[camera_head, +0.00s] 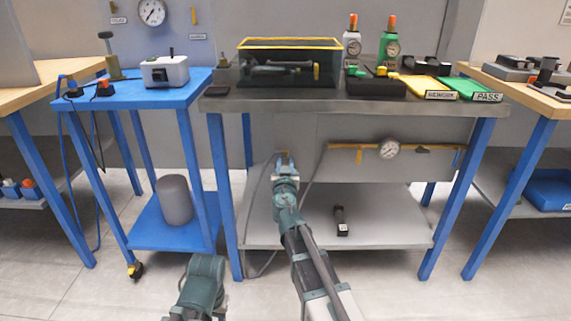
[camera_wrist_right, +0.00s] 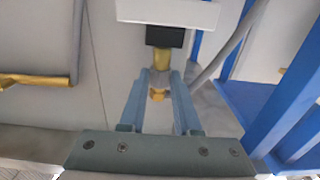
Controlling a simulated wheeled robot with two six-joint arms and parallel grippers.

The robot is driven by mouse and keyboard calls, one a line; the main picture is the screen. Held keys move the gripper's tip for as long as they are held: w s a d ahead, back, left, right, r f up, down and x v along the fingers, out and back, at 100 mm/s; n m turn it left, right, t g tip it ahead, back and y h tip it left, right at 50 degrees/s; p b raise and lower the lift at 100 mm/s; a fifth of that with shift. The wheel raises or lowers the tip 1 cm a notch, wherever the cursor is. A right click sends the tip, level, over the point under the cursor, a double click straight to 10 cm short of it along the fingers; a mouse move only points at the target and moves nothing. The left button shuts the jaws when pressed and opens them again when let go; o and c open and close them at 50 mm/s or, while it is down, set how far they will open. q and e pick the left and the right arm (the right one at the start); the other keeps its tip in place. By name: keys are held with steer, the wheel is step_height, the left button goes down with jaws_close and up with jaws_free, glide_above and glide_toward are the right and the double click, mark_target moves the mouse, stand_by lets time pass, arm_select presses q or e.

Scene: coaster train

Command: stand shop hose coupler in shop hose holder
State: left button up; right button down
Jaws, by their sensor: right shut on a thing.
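My right gripper (camera_head: 286,155) reaches forward in front of the middle workbench, below its top edge. In the right wrist view its two blue-grey fingers (camera_wrist_right: 161,75) are shut on a small brass piece (camera_wrist_right: 160,58), which looks like the shop hose coupler. A black block (camera_wrist_right: 165,36) and a pale box-like part (camera_wrist_right: 165,11) show beyond the fingertips, in line with the brass; I cannot tell whether they touch it. I cannot pick out the hose holder with certainty. My left gripper is not in view; only a left arm link shows at the bottom.
A grey hose (camera_head: 249,205) hangs beside my right arm. The workbench (camera_head: 300,103) carries a yellow-rimmed bin (camera_head: 289,43), bottles and trays. The blue cart (camera_head: 140,95) stands left. A dark tool (camera_head: 340,221) lies on the lower shelf.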

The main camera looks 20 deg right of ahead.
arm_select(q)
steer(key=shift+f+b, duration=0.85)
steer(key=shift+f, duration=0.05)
arm_select(e)
steer(key=shift+f, duration=0.95)
steer(key=c, duration=0.5)
jaws_free()
steer(key=shift+c, duration=0.2)
steer(key=shift+s, duration=0.15)
